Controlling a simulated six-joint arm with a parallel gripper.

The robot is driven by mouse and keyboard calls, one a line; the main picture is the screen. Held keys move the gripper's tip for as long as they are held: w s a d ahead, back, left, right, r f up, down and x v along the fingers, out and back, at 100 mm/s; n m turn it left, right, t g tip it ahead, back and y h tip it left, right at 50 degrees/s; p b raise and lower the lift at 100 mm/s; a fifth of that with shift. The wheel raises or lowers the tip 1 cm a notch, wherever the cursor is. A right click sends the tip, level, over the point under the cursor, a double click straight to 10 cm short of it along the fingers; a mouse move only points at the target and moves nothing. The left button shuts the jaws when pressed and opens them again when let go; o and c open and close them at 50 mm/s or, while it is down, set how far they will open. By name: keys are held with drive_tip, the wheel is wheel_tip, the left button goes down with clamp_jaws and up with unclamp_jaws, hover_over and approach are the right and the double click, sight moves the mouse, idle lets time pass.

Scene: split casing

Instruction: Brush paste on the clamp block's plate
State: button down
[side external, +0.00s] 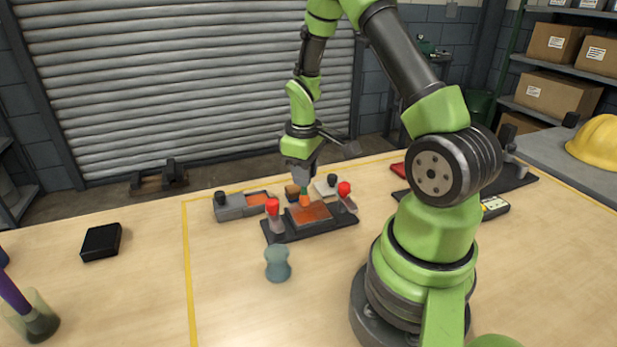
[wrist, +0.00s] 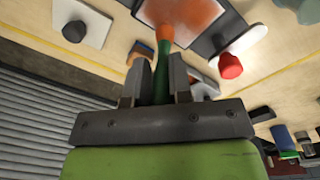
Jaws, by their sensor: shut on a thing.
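My gripper (side external: 300,178) is shut on a brush with a green handle (wrist: 161,80) and an orange tip (wrist: 165,34). The tip (side external: 304,201) points down at the far edge of the clamp block's plate (side external: 309,214); I cannot tell whether it touches. The plate is a dark-rimmed square with a mottled orange face, and part of it shows in the wrist view (wrist: 188,14). The clamp block (side external: 342,222) is a dark base with a red knob at each end, the left (side external: 272,207) and right (side external: 344,189). One red knob (wrist: 230,66) shows in the wrist view.
A grey block (side external: 231,212) with an orange face and black knob stands left of the clamp block. A white piece (side external: 325,187) with a black knob stands behind. A teal waisted piece (side external: 278,263) stands in front. A black box (side external: 101,242) lies far left; the table between is clear.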

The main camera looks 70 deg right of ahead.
drive_tip(key=shift+s+d, duration=0.3)
drive_tip(key=shift+d, duration=0.15)
drive_tip(key=shift+s+a+f, duration=0.1)
drive_tip(key=shift+s+a, duration=2.25)
drive_tip(key=shift+w+d, duration=2.3)
drive_tip(key=shift+w, duration=0.15)
drive_tip(key=shift+w+a, duration=0.3)
drive_tip(key=shift+s+a, duration=0.1)
drive_tip(key=shift+a, duration=0.05)
drive_tip(key=shift+s+a, duration=2.2)
drive_tip(key=shift+s, duration=0.05)
drive_tip(key=shift+w+a, duration=0.4)
drive_tip(key=shift+w+d, duration=2.35)
